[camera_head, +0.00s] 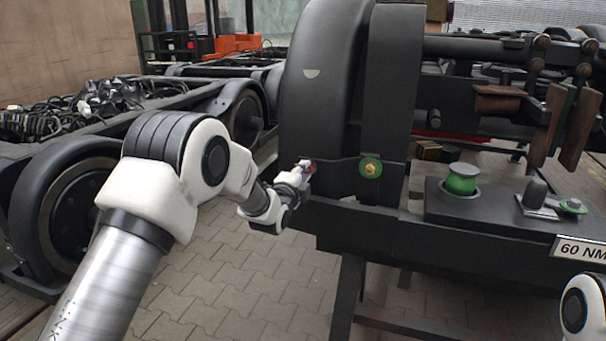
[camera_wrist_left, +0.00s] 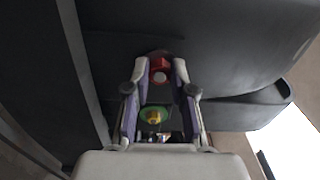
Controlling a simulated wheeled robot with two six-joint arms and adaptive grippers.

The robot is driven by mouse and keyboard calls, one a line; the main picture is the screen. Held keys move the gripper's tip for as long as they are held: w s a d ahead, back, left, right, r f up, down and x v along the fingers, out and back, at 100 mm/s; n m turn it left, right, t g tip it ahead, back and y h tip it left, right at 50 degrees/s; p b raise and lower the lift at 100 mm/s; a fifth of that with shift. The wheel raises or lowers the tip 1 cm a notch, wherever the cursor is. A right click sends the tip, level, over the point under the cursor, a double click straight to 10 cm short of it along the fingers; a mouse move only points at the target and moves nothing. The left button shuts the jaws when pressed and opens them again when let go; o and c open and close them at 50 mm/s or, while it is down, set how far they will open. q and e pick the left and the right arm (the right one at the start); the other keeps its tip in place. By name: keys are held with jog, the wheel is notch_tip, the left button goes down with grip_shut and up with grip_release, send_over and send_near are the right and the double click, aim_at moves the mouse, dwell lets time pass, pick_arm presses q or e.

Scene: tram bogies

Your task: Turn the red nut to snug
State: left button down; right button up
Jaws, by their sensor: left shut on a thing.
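The red nut (camera_wrist_left: 158,64) sits on the dark bogie frame and lies between the fingertips of my left gripper (camera_wrist_left: 161,80) in the left wrist view. The gripper is shut on it. In the head view my left gripper (camera_head: 302,170) reaches the bogie's side from the left. Only a small reddish bit of the nut (camera_head: 312,168) shows there, as the fingers cover most of it. My right gripper is out of view.
A yellow nut on a green disc (camera_head: 370,167) is right of my left gripper. A dark bench (camera_head: 435,206) holds a green-banded knob (camera_head: 462,179) and a "60 NM" sign (camera_head: 581,250). A dark wheel (camera_head: 65,212) stands at left. Paved floor (camera_head: 245,285) is clear below.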

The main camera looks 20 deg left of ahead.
pick_arm(q)
jog(key=shift+m, duration=0.5)
jog(key=c, duration=1)
grip_release()
jog(key=shift+s, duration=0.1)
jog(key=s, duration=1.1)
jog(key=shift+s+a, duration=0.15)
jog(key=shift+s, duration=0.25)
jog(key=shift+f, duration=0.1)
